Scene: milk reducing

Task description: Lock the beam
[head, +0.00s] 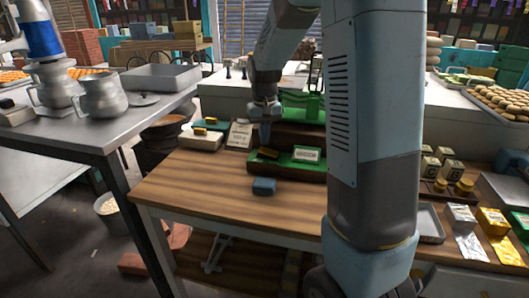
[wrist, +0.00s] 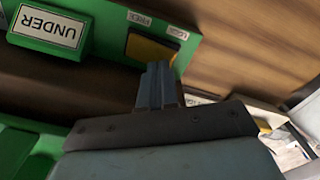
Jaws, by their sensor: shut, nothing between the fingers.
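A green panel (wrist: 204,47) carries a yellow slider-like piece (wrist: 152,50) in a dark recess. Two small white labels (wrist: 139,18) sit beside the recess; they are upside down and too small to read surely. A white plate reading UNDER (wrist: 55,30) is on a raised green block to the left. In the head view the green base (head: 287,163) stands on the wooden table. My gripper (wrist: 158,72) is shut and empty, its fingertips close to the yellow piece's near edge; contact cannot be told. The beam is not clearly identifiable.
A blue block (head: 264,186) lies on the wooden table (head: 210,185) in front of the base. A white card (head: 239,136) and a pale box (head: 202,138) stand to the left. My arm hides part of the right side. The table's front left is clear.

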